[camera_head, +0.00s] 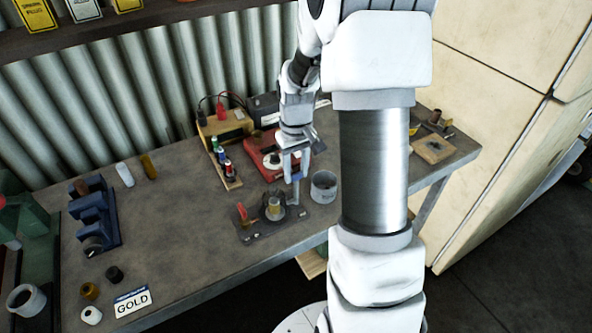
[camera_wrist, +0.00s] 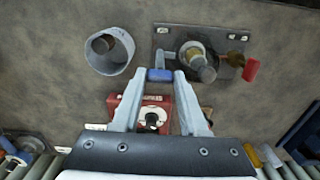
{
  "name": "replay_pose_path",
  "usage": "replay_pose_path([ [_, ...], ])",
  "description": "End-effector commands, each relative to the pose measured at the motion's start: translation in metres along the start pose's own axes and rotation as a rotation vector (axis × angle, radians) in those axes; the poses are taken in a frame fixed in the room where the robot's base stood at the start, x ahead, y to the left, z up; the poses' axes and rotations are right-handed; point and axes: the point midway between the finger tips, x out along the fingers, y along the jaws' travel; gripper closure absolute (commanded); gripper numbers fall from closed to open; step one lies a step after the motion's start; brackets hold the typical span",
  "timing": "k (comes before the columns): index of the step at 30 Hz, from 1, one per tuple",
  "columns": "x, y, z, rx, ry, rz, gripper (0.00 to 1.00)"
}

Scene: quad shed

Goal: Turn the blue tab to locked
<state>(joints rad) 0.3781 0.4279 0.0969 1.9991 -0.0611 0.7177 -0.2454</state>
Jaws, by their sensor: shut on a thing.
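A dark plate (camera_head: 292,222) lies on the workbench with a brass-coloured cylinder (camera_head: 274,206) standing near its middle. It also shows in the wrist view (camera_wrist: 168,40). A blue tab (camera_wrist: 160,75) is at the plate's near left edge in the wrist view, between my fingertips. My gripper (camera_wrist: 161,77) is shut on it. A red tab (camera_wrist: 251,70) sticks out on the plate's other side, also seen in the head view (camera_head: 241,211). The plate's small markings are unreadable.
A grey cup (camera_head: 323,187) stands close to the plate, right of my gripper. A red device (camera_head: 258,150) and a rack of coloured pieces (camera_head: 226,172) are behind. A blue holder (camera_head: 94,215) and a GOLD card (camera_head: 132,301) are left. The bench between is mostly clear.

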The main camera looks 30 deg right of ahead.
Motion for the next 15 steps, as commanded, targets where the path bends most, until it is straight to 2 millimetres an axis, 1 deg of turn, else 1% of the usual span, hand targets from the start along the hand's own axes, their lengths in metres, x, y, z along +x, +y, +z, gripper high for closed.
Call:
replay_pose_path([
  [6, -0.001, 0.0005, -0.0007, -0.042, 0.002, 0.001, 1.0],
  [15, -0.0011, 0.0004, -0.0008, -0.051, 0.003, 0.001, 1.0],
])
